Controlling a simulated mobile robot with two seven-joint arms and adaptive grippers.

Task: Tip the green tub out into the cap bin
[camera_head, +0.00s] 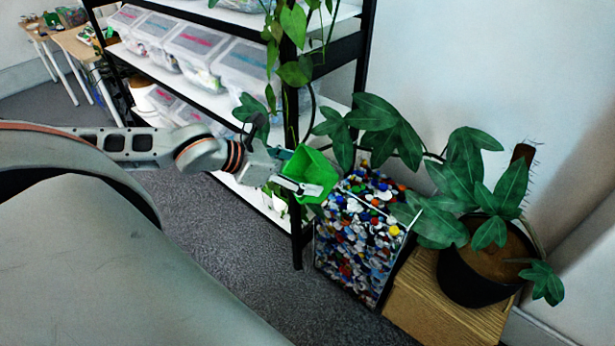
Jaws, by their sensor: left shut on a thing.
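My left gripper (292,184), on the arm coming in from the left, is shut on the green tub (313,168). The tub is held up by the upper left edge of the cap bin, and it looks tilted. I cannot see clearly what is inside it. The cap bin (352,248) is a clear-walled box full of mixed coloured caps, with caps up near its rim. The tub covers part of the bin's left top edge. My right gripper is not in view.
A shelf rack (337,95) with clear lidded boxes (197,50) stands behind the arm. Grey floor is open in front.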

